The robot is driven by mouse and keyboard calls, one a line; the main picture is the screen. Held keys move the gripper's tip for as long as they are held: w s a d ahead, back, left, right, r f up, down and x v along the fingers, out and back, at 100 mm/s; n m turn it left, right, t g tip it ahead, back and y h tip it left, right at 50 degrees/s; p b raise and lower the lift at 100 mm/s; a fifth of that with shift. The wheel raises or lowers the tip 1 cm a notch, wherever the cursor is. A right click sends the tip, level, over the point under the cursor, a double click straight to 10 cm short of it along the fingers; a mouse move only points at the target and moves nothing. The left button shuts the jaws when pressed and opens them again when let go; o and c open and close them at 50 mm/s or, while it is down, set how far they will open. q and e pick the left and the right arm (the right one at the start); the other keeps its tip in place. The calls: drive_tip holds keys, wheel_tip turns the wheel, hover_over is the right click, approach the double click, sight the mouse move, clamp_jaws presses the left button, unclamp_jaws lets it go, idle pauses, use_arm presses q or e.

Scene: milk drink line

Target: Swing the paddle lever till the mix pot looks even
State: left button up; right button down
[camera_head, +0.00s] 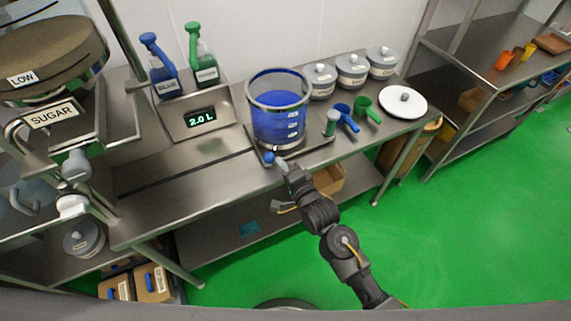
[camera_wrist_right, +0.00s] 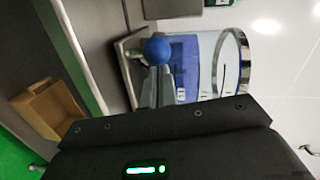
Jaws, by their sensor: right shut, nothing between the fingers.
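The mix pot (camera_head: 278,118) is a clear, graduated vessel with a metal rim, standing on a metal base on the counter. Its contents look an even blue in the head view, with no streaks that I can make out. The paddle lever ends in a blue ball knob (camera_head: 268,157) at the front of the base. My right gripper (camera_head: 279,161) is shut with nothing between its fingers, its tips right by the knob. In the right wrist view the fingertips (camera_wrist_right: 158,72) overlap the blue knob (camera_wrist_right: 157,50); I cannot tell whether they touch. The left gripper is not visible.
A scale reading 2.0 L (camera_head: 201,119) stands left of the pot, with blue and green pump bottles behind. Blue (camera_head: 345,117) and green scoops (camera_head: 365,108), lidded jars and a white lid (camera_head: 402,101) are to the right. The counter front left is clear.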

drive_tip(key=d+v, duration=0.1)
drive_tip(key=v, duration=1.2)
drive_tip(key=shift+w+r, duration=0.15)
drive_tip(key=shift+w, duration=0.1)
